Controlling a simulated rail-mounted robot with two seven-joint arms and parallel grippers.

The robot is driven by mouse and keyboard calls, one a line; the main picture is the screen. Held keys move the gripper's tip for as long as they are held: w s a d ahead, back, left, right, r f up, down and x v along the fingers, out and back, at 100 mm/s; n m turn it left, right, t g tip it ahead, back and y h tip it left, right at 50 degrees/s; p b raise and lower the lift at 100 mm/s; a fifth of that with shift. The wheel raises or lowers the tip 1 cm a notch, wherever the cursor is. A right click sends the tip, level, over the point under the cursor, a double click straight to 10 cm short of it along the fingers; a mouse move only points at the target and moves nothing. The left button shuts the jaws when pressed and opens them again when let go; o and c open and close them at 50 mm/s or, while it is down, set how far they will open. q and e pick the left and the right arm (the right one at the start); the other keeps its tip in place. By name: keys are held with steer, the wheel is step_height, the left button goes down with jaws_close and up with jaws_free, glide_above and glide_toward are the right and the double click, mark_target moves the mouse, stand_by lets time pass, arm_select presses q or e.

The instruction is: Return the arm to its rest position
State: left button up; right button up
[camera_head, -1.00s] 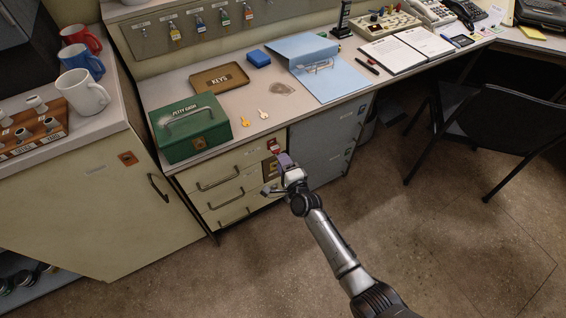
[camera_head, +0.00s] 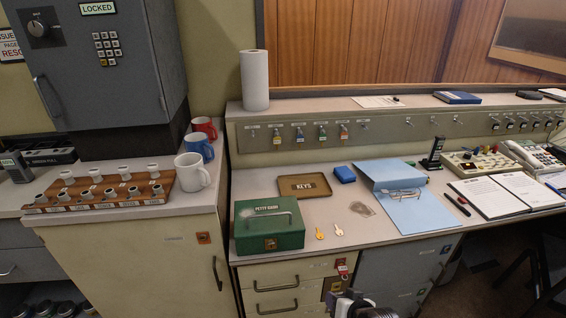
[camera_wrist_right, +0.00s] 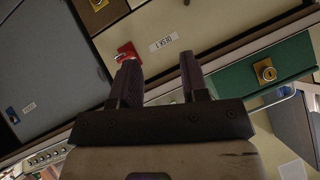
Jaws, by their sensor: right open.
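My right gripper (camera_head: 345,297) shows at the bottom edge of the head view, in front of the drawer unit; most of the arm is out of frame. In the right wrist view its two fingers (camera_wrist_right: 160,72) are apart with nothing between them. A red tag (camera_head: 342,268) hangs at the lock by the top drawer (camera_head: 285,274). In the right wrist view the red tag (camera_wrist_right: 127,49) shows just beyond the tip of the left-hand finger; I cannot tell whether they touch. My left gripper is not in view.
On the desk are a green petty cash box (camera_head: 269,227), a keys tray (camera_head: 304,187), two loose keys (camera_head: 339,230), a blue folder (camera_head: 410,209) and an open book (camera_head: 500,196). Mugs (camera_head: 192,173) stand on the left cabinet. A black chair (camera_head: 540,285) is at right.

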steer(key=s+d+r+n+g+h+p, duration=0.1)
steer(key=s+d+r+p, duration=0.2)
steer(key=s, duration=0.4)
steer(key=s+d+r+h+p, duration=0.1)
steer(key=s+r+h+p, duration=0.15)
steer(key=s+r, duration=0.4)
steer(key=s+d+r+n+g+h+p, duration=0.1)
steer(key=s+d+r+p, duration=0.2)
steer(key=s, duration=0.6)
steer(key=s+f+g+p, duration=0.3)
steer(key=s+p, duration=0.5)
steer(key=s, duration=0.8)
arm_select(q)
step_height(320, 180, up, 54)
steer(key=p, duration=3.7)
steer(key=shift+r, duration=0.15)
arm_select(e)
step_height(320, 180, up, 39)
steer(key=g, duration=0.1)
steer(key=shift+w+a+f, duration=0.2)
steer(key=shift+w, duration=0.1)
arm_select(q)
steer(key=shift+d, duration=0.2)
arm_select(e)
steer(key=shift+y, duration=0.25)
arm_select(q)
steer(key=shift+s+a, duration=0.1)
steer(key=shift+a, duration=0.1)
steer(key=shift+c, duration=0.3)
